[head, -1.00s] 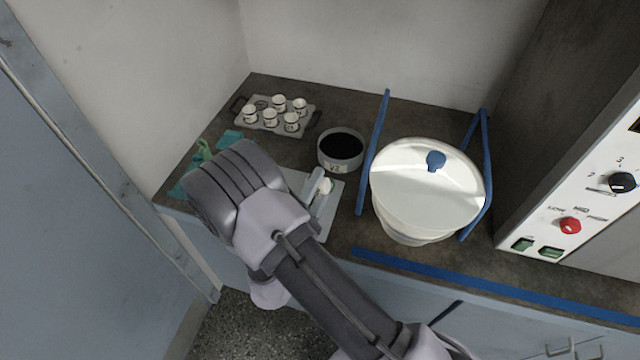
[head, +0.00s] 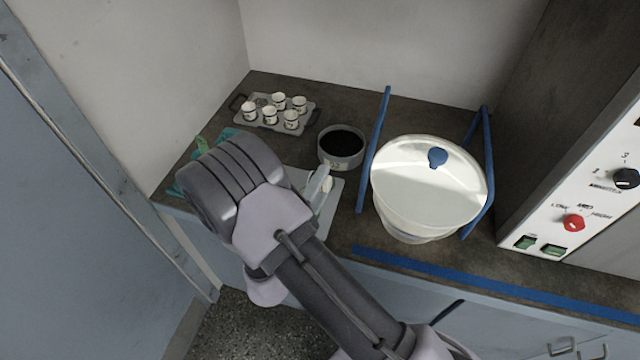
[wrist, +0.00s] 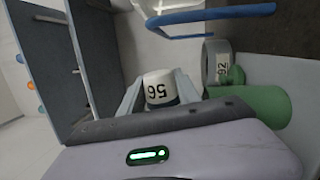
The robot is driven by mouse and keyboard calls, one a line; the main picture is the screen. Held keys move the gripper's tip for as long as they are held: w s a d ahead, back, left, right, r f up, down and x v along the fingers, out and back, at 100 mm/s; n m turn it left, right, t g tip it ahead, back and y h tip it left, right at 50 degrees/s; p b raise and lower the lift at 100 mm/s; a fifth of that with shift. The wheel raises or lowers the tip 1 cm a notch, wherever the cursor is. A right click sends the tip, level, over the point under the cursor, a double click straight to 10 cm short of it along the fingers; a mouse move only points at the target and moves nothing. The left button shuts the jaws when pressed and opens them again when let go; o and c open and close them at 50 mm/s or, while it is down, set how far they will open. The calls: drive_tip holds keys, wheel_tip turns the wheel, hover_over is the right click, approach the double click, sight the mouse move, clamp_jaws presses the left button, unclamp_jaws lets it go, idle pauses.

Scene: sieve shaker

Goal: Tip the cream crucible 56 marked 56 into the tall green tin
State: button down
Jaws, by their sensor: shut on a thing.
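My gripper (head: 318,190) is shut on the cream crucible 56 (wrist: 160,86), held between the fingertips. Its black marking 56 and a dark band show in the wrist view; in the head view it is a small pale shape (head: 327,183) beside the fingers. Its exact tilt is hard to tell. In the wrist view a large green rounded body (wrist: 258,106), apparently the green tin, lies to the right of the crucible, apart from it. In the head view my arm covers most of that area, and the tin cannot be made out clearly.
A grey tray (head: 259,122) with several cream crucibles stands at the back left. A round grey dish (head: 340,161) with dark contents sits behind my gripper. A large white lidded bowl (head: 428,195) between blue rails (head: 374,150) stands to the right. A teal cloth lies left.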

drive_tip(key=shift+d+f+m, duration=0.1)
drive_tip(key=shift+f+m, duration=0.1)
drive_tip(key=shift+m, duration=0.6)
drive_tip(key=shift+r, duration=0.15)
drive_tip(key=m+g+b, duration=0.1)
drive_tip(key=m, duration=0.1)
drive_tip(key=shift+s+d+m+h+b, duration=0.1)
drive_tip(key=shift+d+m+h+b, duration=0.05)
drive_tip(key=shift+m+h+b, duration=0.2)
drive_tip(key=shift+d+m+g+b, duration=0.15)
drive_tip(key=shift+m+g+b, duration=0.15)
drive_tip(key=shift+m, duration=0.75)
drive_tip(key=shift+s+r+m, duration=0.1)
drive_tip(key=shift+r+m, duration=0.05)
drive_tip(key=shift+m, duration=0.15)
drive_tip(key=shift+m+b, duration=0.45)
drive_tip(key=shift+m, duration=0.45)
drive_tip(key=m+g+b, duration=0.1)
drive_tip(key=m, duration=0.1)
drive_tip(key=shift+m, duration=0.4)
drive_tip(key=m+y+b, duration=0.1)
drive_tip(key=m+b, duration=0.1)
drive_tip(key=m, duration=0.2)
drive_tip(key=shift+g, duration=0.4)
drive_tip(key=shift+a+r+y, duration=0.15)
drive_tip(key=shift+a+y, duration=0.05)
drive_tip(key=shift+y, duration=0.05)
